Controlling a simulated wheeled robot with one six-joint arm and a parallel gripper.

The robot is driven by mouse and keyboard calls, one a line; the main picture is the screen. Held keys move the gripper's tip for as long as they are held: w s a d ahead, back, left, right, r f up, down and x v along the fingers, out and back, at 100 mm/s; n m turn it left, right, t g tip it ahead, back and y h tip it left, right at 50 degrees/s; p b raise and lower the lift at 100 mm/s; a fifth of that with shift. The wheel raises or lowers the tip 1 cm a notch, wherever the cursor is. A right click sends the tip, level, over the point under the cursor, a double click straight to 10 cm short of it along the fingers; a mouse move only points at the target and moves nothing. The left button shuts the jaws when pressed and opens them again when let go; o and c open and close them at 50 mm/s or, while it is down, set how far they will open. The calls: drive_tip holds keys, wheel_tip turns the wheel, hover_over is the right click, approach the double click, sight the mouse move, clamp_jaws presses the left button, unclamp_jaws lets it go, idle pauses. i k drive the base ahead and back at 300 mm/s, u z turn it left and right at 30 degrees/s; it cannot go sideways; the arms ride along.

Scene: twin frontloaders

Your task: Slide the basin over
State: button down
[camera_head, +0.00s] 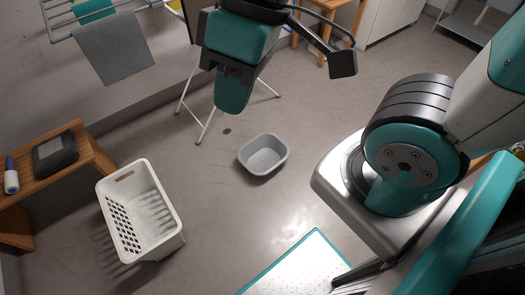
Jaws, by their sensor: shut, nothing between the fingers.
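The grey basin (263,160) is an empty, open, rounded tub standing upright on the floor near the middle of the head view. My gripper (232,106) is teal and dark, at the upper middle of the view. It points down, shut and empty. In the picture it is above and a little left of the basin, apart from it. How high it is above the floor is hard to tell.
A white laundry basket (141,212) stands at the lower left beside a wooden bench (88,160) bearing a dark item and a bottle. A drying rack's white legs (209,124) stand behind the basin. A teal-edged white panel (303,268) is at the bottom. Floor around the basin is clear.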

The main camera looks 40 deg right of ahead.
sight(267, 152)
drive_tip(key=i, duration=0.85)
drive_tip(key=z, duration=2.25)
